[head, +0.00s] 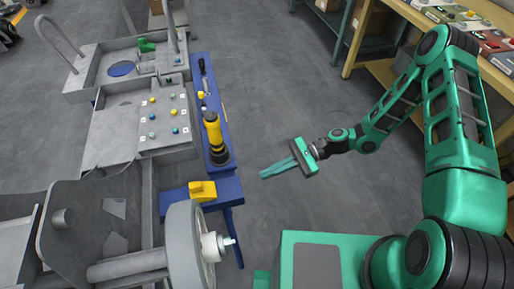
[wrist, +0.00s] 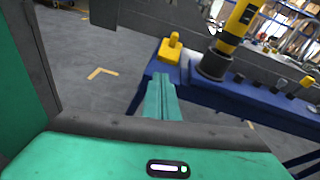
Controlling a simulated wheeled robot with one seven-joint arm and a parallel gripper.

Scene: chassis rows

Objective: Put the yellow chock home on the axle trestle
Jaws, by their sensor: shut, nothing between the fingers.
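The yellow chock (head: 203,190) sits on top of the blue axle trestle (head: 228,190), beside the grey wheel. In the wrist view the chock (wrist: 170,48) stands upright on the blue trestle top (wrist: 168,73), with its knob up. I cannot tell how snugly it is seated. My green gripper (head: 264,175) is shut and empty, to the right of the trestle and apart from the chock. In the wrist view its closed fingers (wrist: 160,82) point toward the trestle, below the chock in the picture.
A black and yellow cylinder (head: 214,138) stands on the blue bench (head: 218,104) behind the trestle. The grey wheel (head: 187,245) and chassis (head: 120,145) are at left. A wooden shelf (head: 364,55) is at upper right. Open floor lies around my gripper.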

